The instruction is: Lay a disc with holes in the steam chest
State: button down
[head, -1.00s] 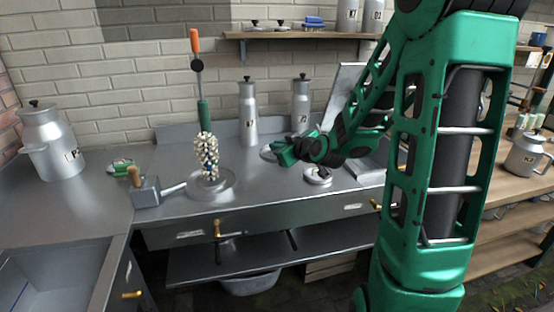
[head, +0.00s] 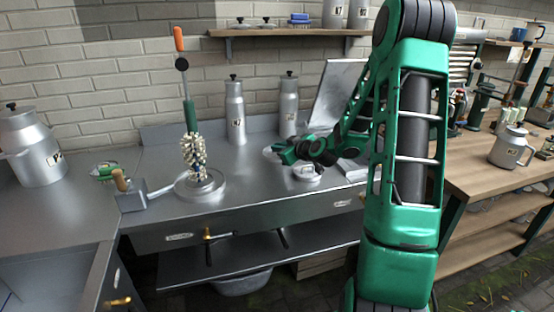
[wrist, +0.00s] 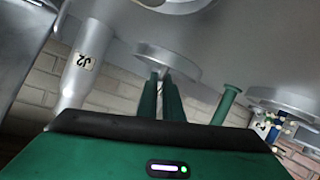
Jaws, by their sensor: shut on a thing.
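My gripper (head: 284,153) is above the steel worktop, left of the open steam chest. In the wrist view its two green fingers (wrist: 160,97) are shut on a short stem below a grey metal disc (wrist: 167,60). The disc's edge (head: 271,154) also shows just left of the gripper in the head view; I cannot make out holes in it. The steam chest appears to be the steel box at the right with its lid (head: 336,92) raised; my arm hides much of it, and its inside is not visible.
A round fitting with a black knob (head: 307,171) stands on the worktop just right of and below the gripper. Tall steel bottles (head: 235,115) stand behind. The worktop between brush and gripper is clear.

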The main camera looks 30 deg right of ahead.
jog(key=shift+f, duration=2.05)
jog(key=c, duration=1.9)
grip_release()
jog(key=shift+d, duration=0.1)
